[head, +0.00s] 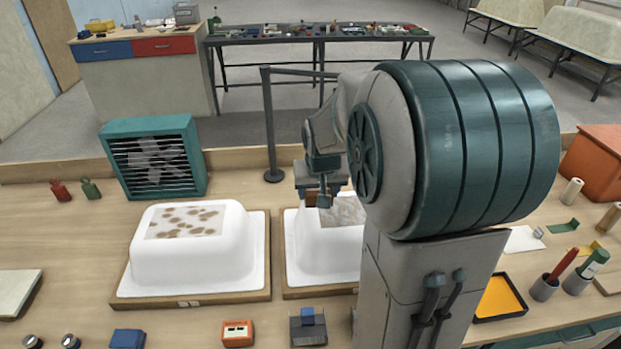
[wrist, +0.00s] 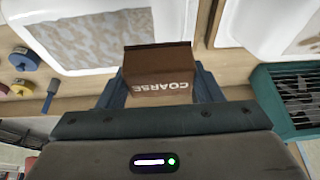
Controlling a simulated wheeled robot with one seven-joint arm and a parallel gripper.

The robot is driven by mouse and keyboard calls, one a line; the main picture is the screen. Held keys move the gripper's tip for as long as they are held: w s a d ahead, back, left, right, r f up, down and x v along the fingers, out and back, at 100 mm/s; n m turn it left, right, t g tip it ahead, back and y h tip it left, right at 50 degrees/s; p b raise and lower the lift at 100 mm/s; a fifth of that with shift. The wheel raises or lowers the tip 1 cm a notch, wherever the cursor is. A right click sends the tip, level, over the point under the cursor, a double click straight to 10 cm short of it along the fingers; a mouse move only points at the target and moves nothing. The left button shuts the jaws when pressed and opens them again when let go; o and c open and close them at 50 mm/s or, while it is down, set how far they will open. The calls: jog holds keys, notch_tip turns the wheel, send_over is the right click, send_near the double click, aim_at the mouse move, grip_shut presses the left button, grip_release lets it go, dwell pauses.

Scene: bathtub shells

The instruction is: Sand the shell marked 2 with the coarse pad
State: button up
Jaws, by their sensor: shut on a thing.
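My gripper (head: 322,201) is shut on the coarse pad. The wrist view shows this brown block (wrist: 160,72), lettered COARSE, between the fingers. In the head view my gripper is over the back of the right white shell (head: 325,250), which has a grey mottled patch on top. My arm hides the right of that shell. It also shows at the left of the wrist view (wrist: 138,55). I cannot tell whether the pad touches it. The left white shell (head: 185,262) has brown blotches on its patch. Each sits on a wooden board; I cannot read the numbers.
A teal louvred unit (head: 153,160) stands behind the left shell, with red (head: 60,190) and green (head: 91,189) bottles left of it. An orange device (head: 237,333) and small blocks lie in front. An orange box (head: 597,165) and a yellow tray (head: 500,298) are at right.

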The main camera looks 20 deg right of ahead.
aim_at(317, 220)
jog(key=shift+d+f+b, duration=0.1)
jog(key=shift+f+b, duration=2.4)
jog(key=shift+f, duration=1.6)
jog(key=shift+s+d+r, duration=0.1)
jog(key=shift+d+r, duration=0.15)
jog(key=shift+d, duration=0.1)
jog(key=shift+c, duration=0.4)
jog(key=shift+s+d+f+p, duration=0.1)
jog(key=shift+s+d+p, duration=0.2)
jog(key=shift+d, duration=0.45)
jog(key=shift+s+d+p, duration=0.2)
jog(key=shift+d+p, duration=0.2)
jog(key=shift+d, duration=0.35)
jog(key=shift+a+f, duration=0.1)
jog(key=shift+f, duration=0.05)
jog(key=a, duration=0.1)
jog(key=w+a+b, duration=0.1)
jog(key=a, duration=0.1)
jog(key=shift+a, duration=0.1)
jog(key=shift+w+a, duration=0.1)
jog(key=shift+a, duration=0.15)
notch_tip(317, 220, up, 4)
jog(key=shift+f+p, duration=0.1)
jog(key=shift+p, duration=0.85)
jog(key=shift+r+p, duration=1.5)
jog(key=shift+r, duration=0.75)
jog(key=shift+d, duration=0.1)
